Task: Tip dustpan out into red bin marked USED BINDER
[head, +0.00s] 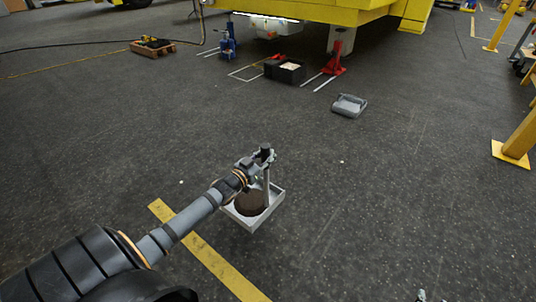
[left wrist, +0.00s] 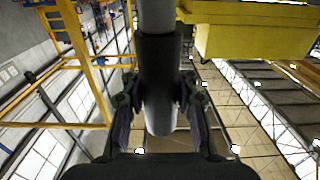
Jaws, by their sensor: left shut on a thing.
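The dustpan (head: 276,206) is a light grey, shallow square pan with an upright handle, right of the yellow floor line in the head view. A dark brown round mass (head: 250,203) lies in it. My left gripper (head: 264,160) is shut on the handle near its top. In the left wrist view the left gripper (left wrist: 160,110) has its fingers either side of the handle's dark grip (left wrist: 160,65). I cannot tell whether the pan touches the floor. Small tips at the bottom edge of the head view may be my right gripper (head: 431,298). No red bin marked USED BINDER shows.
A grey case-like object (head: 348,106) lies on the floor ahead. Beyond it are a black box (head: 284,72), a red jack (head: 335,58), a blue jack (head: 227,42) and a yellow machine (head: 310,10). A yellow post (head: 515,145) stands at right. Floor around the pan is mostly clear.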

